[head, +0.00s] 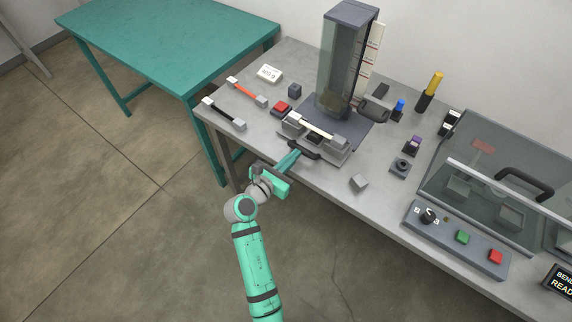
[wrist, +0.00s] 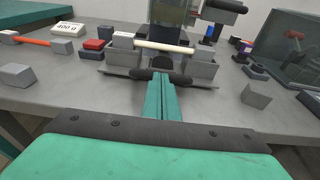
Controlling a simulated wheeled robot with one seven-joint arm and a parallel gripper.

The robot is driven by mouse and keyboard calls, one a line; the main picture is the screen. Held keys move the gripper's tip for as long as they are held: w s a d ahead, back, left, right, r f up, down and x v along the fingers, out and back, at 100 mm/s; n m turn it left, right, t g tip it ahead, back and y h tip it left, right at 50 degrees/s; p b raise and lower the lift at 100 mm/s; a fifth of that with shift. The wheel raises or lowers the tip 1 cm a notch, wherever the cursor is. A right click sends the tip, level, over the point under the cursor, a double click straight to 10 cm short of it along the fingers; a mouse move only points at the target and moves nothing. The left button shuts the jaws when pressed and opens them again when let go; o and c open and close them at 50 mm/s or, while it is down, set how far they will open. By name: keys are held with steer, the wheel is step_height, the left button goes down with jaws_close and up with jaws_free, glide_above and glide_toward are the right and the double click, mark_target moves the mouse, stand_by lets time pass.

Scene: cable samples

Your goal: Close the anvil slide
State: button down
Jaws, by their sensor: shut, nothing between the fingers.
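The anvil slide (head: 338,152) is a grey tray at the foot of the impact tester, with a black bar handle (head: 304,150) along its front. It also shows in the wrist view (wrist: 200,75), with its handle (wrist: 161,77) at the front. A pale cable sample (head: 318,128) with grey end blocks lies across the top of the slide. My gripper (head: 297,153) is shut and empty, with its teal fingertips at the handle. In the wrist view the closed fingers (wrist: 161,84) reach the handle's middle; I cannot tell whether they touch it.
The tester's clear column (head: 342,60) rises behind the slide. A red button (head: 282,107), an orange cable (head: 246,91) and a dark cable (head: 223,114) lie to the left. A grey block (head: 359,182) is to the right, before the clear-covered machine (head: 490,190).

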mark_target(313, 133)
steer(key=x, duration=0.3)
steer(key=r+x, duration=0.1)
steer(key=x, duration=0.2)
steer(key=r+x, duration=0.1)
steer(key=x, duration=0.2)
steer(key=shift+w+d+f, duration=0.1)
steer(key=shift+w+d, duration=0.3)
steer(key=shift+w, duration=0.05)
steer(key=shift+w+d, duration=0.15)
steer(key=shift+w, duration=0.05)
steer(key=shift+d+r, duration=0.1)
steer(key=shift+r, duration=0.1)
steer(key=shift+s+a, duration=0.3)
steer(key=shift+a, duration=0.2)
steer(key=s, duration=0.1)
steer(key=s+a, duration=0.1)
steer(key=s, duration=0.1)
steer(key=s+r, duration=0.1)
steer(key=shift+s+a, duration=0.15)
steer(key=shift+a, duration=0.15)
steer(key=a+v, duration=0.1)
steer(key=v, duration=0.8)
steer(key=shift+w+f, duration=0.15)
steer(key=shift+w, duration=0.2)
steer(key=shift+d, duration=0.1)
